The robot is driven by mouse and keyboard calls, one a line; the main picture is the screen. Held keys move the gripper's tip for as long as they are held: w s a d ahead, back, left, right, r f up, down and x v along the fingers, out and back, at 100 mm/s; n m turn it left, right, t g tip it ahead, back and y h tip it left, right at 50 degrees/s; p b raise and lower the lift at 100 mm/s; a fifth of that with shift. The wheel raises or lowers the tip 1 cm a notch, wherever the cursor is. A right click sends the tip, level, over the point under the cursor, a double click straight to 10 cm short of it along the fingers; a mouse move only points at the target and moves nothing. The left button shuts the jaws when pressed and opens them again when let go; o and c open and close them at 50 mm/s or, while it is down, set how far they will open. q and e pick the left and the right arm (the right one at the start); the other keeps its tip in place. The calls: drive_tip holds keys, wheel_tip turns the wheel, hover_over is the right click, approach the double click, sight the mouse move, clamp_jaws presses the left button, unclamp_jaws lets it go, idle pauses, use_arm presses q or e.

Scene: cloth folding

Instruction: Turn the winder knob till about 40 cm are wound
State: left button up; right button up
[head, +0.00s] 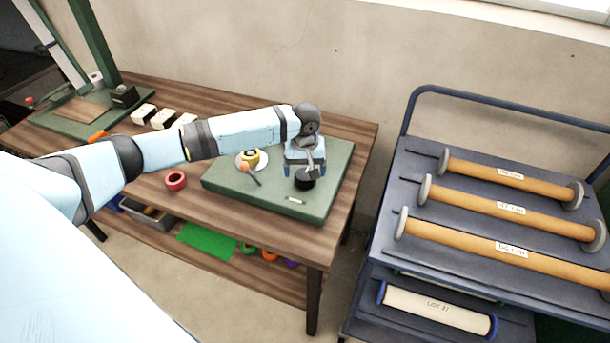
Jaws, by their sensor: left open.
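A black round knob (305,182) stands on a green board (325,205) on the wooden table. My left gripper (311,167) is open, pointing down right above the knob; I cannot tell whether its fingers touch it. Left of the knob, a yellow roll (250,156) with a dark centre sits on a pale round plate on the same board. A small orange-tipped piece lies beside it. How much is wound cannot be read from here. My right gripper is not in view.
A red ring of tape (175,180) and several white blocks (144,113) lie on the wooden table (265,229). A dark blue cart (430,165) with several labelled rolls stands at the right. The lower shelf holds a green sheet (207,241) and coloured rings.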

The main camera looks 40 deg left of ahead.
use_arm(q)
drive_tip(key=shift+f, duration=1.25)
